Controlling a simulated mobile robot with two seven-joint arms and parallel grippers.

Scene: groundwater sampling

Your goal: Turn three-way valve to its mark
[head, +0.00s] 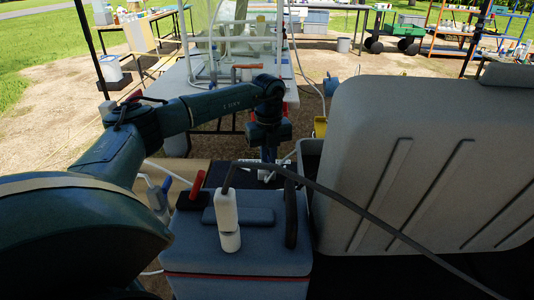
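My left arm reaches in from the left, and its gripper (268,156) points down behind the blue-grey box. Its fingertips are small and partly hidden, so I cannot tell whether they are open. I cannot clearly make out the three-way valve or its mark. A red lever-like part (197,185) shows at the box's left rear edge. Small white parts (283,170) lie close to the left gripper, too small to identify. My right gripper is not in view.
The blue-grey box (238,262) stands in front, with a white cylinder (228,220) on its lid. A dark hose (365,230) runs across to the lower right. A large open grey case lid (430,160) blocks the right. A white table (180,85) stands behind.

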